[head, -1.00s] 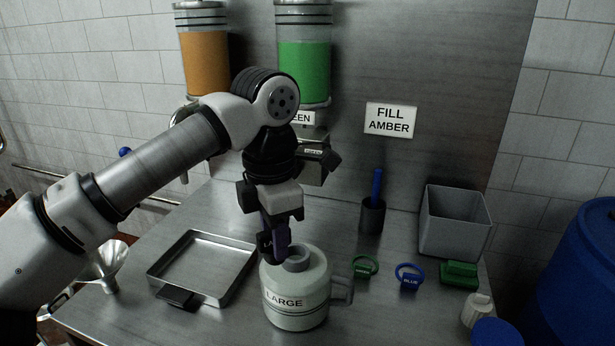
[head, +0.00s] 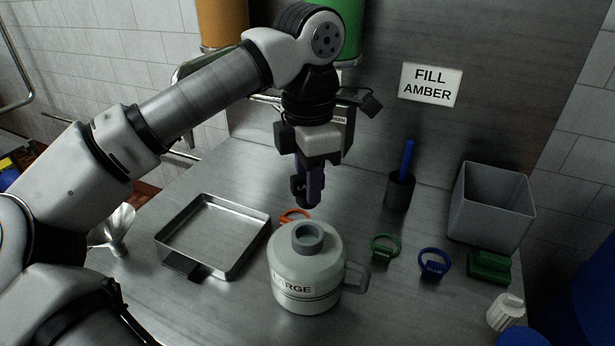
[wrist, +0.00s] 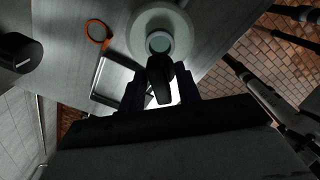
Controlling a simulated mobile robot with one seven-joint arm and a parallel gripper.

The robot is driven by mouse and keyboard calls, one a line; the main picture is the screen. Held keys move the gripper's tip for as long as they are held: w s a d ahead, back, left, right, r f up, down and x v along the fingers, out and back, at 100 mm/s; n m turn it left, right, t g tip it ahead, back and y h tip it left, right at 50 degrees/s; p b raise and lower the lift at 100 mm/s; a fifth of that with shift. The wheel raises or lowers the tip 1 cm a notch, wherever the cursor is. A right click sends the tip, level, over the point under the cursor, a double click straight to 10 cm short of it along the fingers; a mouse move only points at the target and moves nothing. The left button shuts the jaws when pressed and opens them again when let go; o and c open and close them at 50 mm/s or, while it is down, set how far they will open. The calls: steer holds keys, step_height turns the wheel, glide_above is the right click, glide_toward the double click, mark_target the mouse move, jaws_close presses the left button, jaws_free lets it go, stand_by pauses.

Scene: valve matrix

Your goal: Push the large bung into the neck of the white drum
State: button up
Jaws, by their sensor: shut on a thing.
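The white drum (head: 305,268), marked LARGE, stands upright on the steel bench with a side handle. Its grey neck (head: 308,236) is open at the top. My gripper (head: 312,187) is shut on the dark large bung (head: 299,188), whose label is partly covered by the purple fingers. The bung is held clear of the neck, above and apparently a little behind it in the head view. In the wrist view the bung (wrist: 160,80) sits between the fingers, with the drum (wrist: 178,22) and its neck (wrist: 159,42) just beyond its end.
An orange ring tag (head: 296,216) lies behind the drum. A steel tray (head: 212,237) is at left. Green (head: 385,250) and blue (head: 433,264) ring tags lie at right, near a dark cup (head: 399,192), a grey bin (head: 490,205) and a green block (head: 489,267).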

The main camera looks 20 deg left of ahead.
mark_target(308, 207)
steer(key=shift+f+b, duration=2.3)
steer(key=shift+f, duration=0.6)
steer(key=shift+f+b, duration=1.7)
steer(key=shift+f, duration=0.05)
steer(key=shift+r, duration=0.15)
steer(key=shift+r+p, duration=2.35)
steer(key=shift+r, duration=0.95)
steer(key=shift+s, duration=0.1)
